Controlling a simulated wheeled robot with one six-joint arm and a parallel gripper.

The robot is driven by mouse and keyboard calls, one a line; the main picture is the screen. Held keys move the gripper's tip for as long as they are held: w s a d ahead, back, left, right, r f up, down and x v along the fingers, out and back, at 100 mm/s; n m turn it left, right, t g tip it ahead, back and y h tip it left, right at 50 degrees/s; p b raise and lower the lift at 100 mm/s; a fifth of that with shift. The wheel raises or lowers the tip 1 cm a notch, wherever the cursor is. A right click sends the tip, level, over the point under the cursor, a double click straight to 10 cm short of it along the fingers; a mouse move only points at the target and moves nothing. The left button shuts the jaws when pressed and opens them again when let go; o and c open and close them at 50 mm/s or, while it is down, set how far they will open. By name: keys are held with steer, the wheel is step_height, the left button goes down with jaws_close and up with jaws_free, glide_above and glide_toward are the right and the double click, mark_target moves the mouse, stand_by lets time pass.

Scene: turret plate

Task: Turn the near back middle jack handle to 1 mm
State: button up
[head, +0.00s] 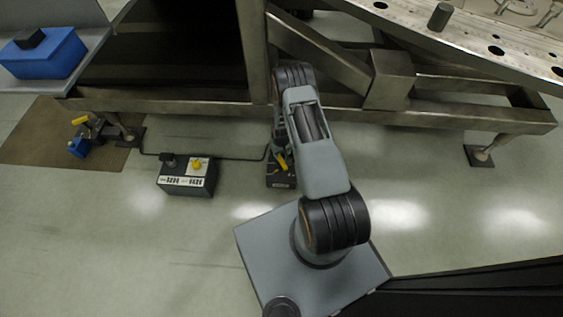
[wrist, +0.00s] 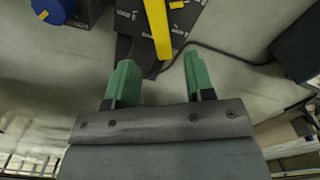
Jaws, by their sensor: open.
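A dark jack (head: 281,181) with a yellow handle (head: 282,162) stands on the floor under the steel frame, partly hidden by my arm. In the wrist view its yellow handle (wrist: 160,30) points toward my gripper (wrist: 160,64). The green fingers are open, one on either side of the line of the handle. The handle's lower end shows in the gap near the fingertips; I cannot tell how deep it sits between them. No contact shows. Dark labelled plates (wrist: 182,14) lie behind the handle. In the head view my gripper is mostly hidden behind my arm.
A blue round part (wrist: 52,11) is at the upper left of the wrist view. A control box (head: 187,179) with a yellow knob stands left of the jack, joined by a cable. Another yellow-handled device (head: 84,133) stands further left. The steel frame (head: 190,106) runs above.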

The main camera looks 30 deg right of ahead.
mark_target(282, 160)
step_height(282, 160, down, 7)
steer(key=shift+f+b, duration=0.2)
steer(key=shift+b, duration=0.9)
jaws_close()
